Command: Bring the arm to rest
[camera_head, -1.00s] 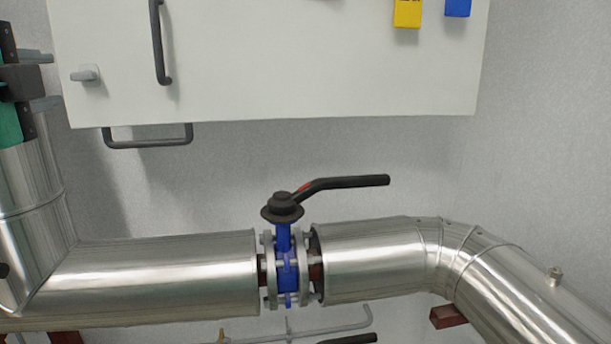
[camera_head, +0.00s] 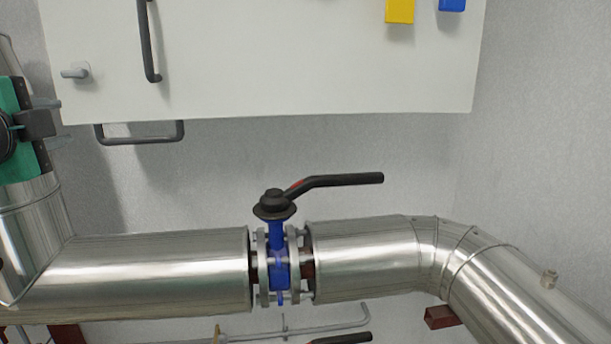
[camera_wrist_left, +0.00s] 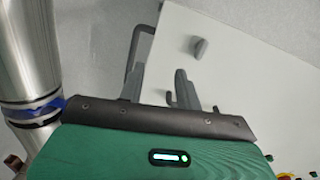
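My left gripper (camera_head: 56,122) is at the left edge of the head view, in front of the wall and left of the cabinet's lower corner. Its green and black body is partly cut off by the frame edge. In the left wrist view my left gripper (camera_wrist_left: 159,72) has its two grey fingers apart with nothing between them. The fingers touch nothing that I can see. My right gripper and right arm are not in view.
A white cabinet (camera_head: 270,60) with dark handles hangs above. Below runs a shiny metal pipe (camera_head: 150,270) with a blue valve (camera_head: 278,262) and its black lever (camera_head: 340,180).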

